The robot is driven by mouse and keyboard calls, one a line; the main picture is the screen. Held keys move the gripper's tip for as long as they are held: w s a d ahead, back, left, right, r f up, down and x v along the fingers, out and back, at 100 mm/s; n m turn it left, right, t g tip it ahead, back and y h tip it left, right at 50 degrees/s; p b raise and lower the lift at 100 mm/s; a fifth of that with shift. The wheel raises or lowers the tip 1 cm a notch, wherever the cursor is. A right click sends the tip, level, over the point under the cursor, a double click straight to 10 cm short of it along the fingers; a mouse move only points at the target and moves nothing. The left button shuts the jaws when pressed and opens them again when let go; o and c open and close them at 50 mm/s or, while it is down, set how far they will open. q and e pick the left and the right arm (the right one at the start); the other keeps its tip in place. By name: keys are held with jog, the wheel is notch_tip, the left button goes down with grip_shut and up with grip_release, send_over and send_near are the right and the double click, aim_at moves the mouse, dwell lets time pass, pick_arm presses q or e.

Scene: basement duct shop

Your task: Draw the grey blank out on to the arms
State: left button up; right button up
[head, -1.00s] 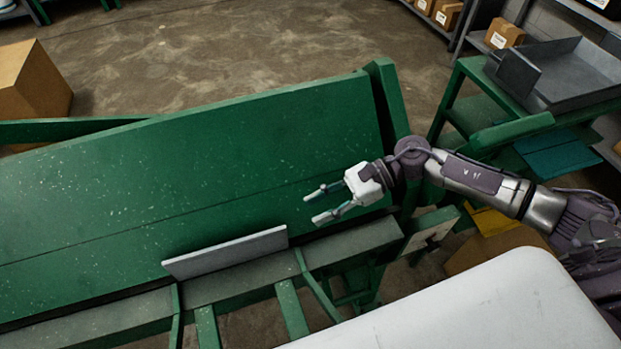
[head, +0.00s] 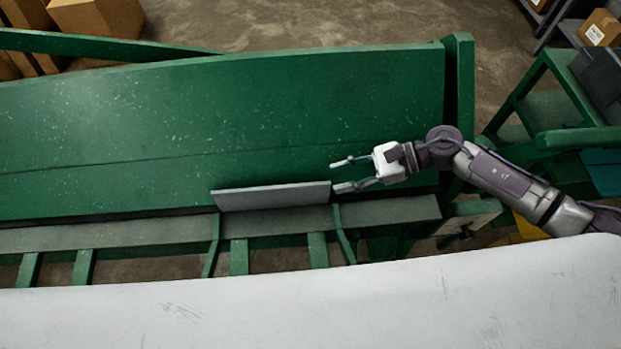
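The grey blank (head: 272,197) is a flat, thin strip standing on its long edge, tilted, at the foot of the green machine's large face. Its lower edge is at the grey ledge. The green arms (head: 238,257) run from the ledge toward me, partly hidden by a white surface. My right gripper (head: 343,175) comes in from the right. Its two fingers are apart and empty, pointing left, just above and beside the blank's right end; I cannot tell whether they touch it. My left gripper is not in view.
The green machine (head: 250,115) fills the middle, with an upright end post (head: 459,90) behind my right wrist. A green stand (head: 570,142) is at the right. Cardboard boxes (head: 97,25) are at the top left. The large white surface in front seems to be mine.

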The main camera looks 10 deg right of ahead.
aim_at(320, 183)
jog(key=p+x, duration=0.2)
jog(key=x, duration=0.5)
jog(key=shift+a, duration=0.2)
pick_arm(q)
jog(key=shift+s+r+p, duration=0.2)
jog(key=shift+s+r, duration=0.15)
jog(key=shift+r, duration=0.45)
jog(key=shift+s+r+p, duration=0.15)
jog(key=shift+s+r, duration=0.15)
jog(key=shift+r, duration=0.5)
pick_arm(e)
jog(key=shift+a+f, duration=0.3)
jog(key=shift+a, duration=0.2)
jog(key=shift+c, duration=0.3)
grip_shut()
